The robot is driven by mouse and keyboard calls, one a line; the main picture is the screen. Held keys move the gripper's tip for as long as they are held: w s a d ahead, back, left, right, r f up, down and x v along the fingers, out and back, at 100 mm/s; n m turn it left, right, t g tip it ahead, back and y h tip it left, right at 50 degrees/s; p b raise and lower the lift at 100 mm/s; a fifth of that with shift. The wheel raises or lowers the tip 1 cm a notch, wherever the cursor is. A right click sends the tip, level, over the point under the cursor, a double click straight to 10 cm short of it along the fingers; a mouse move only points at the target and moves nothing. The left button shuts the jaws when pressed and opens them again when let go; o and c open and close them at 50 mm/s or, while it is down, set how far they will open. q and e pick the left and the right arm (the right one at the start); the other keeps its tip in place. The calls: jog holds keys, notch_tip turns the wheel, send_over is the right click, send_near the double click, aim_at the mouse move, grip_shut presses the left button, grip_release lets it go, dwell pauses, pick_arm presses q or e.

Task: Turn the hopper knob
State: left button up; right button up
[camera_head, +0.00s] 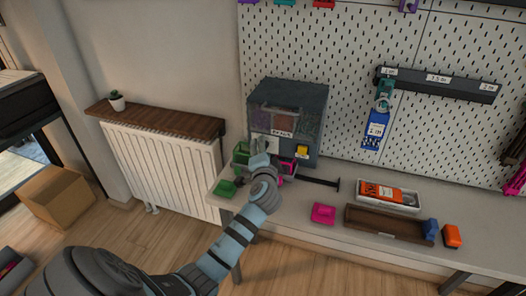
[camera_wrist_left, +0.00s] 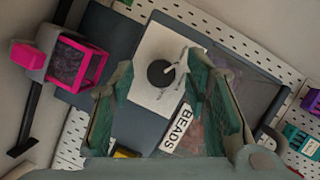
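The hopper (camera_head: 312,97) is a dark grey box with clear bead windows, standing on the bench against the pegboard. In the left wrist view its black round knob (camera_wrist_left: 158,75) sits on a white plate (camera_wrist_left: 150,100), with a thin pale lever beside it. A BEADS label (camera_wrist_left: 179,128) is below right of the knob. My left gripper (camera_head: 259,150) is at the hopper's front. In the left wrist view its green-padded fingers (camera_wrist_left: 160,68) are open, either side of the knob; I cannot tell whether they touch it. The head view hides the knob behind the gripper. My right gripper is not in view.
A pink-framed bead cup (camera_wrist_left: 80,60) is beside the hopper. Green (camera_head: 226,188) and pink (camera_head: 323,213) pieces lie on the bench. A brown tray (camera_head: 390,224) and a white box with an orange packet (camera_head: 378,193) are at the right. A radiator (camera_head: 165,165) stands left.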

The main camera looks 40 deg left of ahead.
pick_arm(q)
jog(key=v, duration=1.2)
jog(key=shift+f, duration=0.1)
